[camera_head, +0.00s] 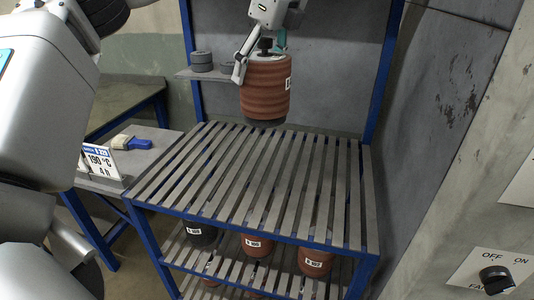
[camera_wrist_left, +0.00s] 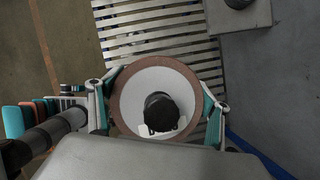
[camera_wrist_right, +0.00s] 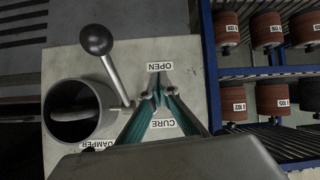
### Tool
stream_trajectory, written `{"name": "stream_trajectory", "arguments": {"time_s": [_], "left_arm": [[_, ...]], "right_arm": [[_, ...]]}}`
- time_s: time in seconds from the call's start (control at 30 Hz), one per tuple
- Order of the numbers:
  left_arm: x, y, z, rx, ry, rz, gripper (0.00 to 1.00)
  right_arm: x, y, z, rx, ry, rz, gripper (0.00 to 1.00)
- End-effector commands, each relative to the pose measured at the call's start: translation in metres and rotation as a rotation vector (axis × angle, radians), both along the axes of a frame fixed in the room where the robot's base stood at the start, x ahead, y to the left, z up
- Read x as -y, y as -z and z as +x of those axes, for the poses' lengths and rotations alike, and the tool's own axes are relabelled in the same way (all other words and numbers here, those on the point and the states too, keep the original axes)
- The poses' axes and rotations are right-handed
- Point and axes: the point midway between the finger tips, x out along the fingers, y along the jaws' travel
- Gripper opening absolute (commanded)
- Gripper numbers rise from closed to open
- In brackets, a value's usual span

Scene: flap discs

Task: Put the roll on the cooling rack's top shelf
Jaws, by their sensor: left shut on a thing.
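The roll (camera_head: 266,88) is a reddish-brown ribbed cylinder with a white label and a dark base. It is upright at the back of the cooling rack's slatted top shelf (camera_head: 250,180); I cannot tell whether its base touches the slats. My left gripper (camera_head: 262,62) is shut on the roll from above. In the left wrist view its fingers (camera_wrist_left: 155,105) flank the roll's round white top (camera_wrist_left: 140,88), with a dark core in the middle. My right gripper (camera_wrist_right: 157,95) is shut and empty, over a panel marked OPEN and CURE, beside a black-knobbed lever (camera_wrist_right: 97,40).
The rack's top shelf is otherwise bare. Labelled rolls (camera_head: 315,262) stand on the shelf below. Blue posts (camera_head: 380,70) rise behind the rack. A side table (camera_head: 140,160) holds a sign (camera_head: 100,160) and a brush (camera_head: 130,142). A switch wall (camera_head: 490,230) stands at right.

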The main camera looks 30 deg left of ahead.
Motion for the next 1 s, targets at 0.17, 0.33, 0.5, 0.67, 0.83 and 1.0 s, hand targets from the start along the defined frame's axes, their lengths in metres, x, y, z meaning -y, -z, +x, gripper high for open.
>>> {"name": "stream_trajectory", "arguments": {"time_s": [0.17, 0.33, 0.5, 0.67, 0.83, 1.0], "left_arm": [[0.000, 0.001, 0.000, 0.004, 0.002, -0.002, 0.22], [0.000, 0.025, 0.000, 0.000, 0.003, -0.001, 0.22], [0.000, 0.059, 0.000, 0.000, 0.004, -0.002, 0.22], [0.000, 0.090, 0.000, 0.000, 0.001, -0.003, 0.22], [0.000, 0.122, 0.000, 0.001, 0.003, -0.002, 0.22], [0.000, 0.147, 0.000, 0.002, 0.001, -0.002, 0.22]], "right_arm": [[0.000, 0.000, -0.001, -0.001, 0.000, 0.000, 0.00], [0.000, 0.005, -0.002, -0.005, -0.001, 0.001, 0.00], [0.000, 0.009, -0.003, -0.006, 0.000, 0.000, 0.00], [0.000, 0.010, -0.003, -0.007, 0.000, 0.000, 0.00], [0.000, 0.011, -0.003, -0.007, 0.000, 0.000, 0.00], [0.000, 0.011, -0.003, -0.006, 0.000, 0.000, 0.00]]}}
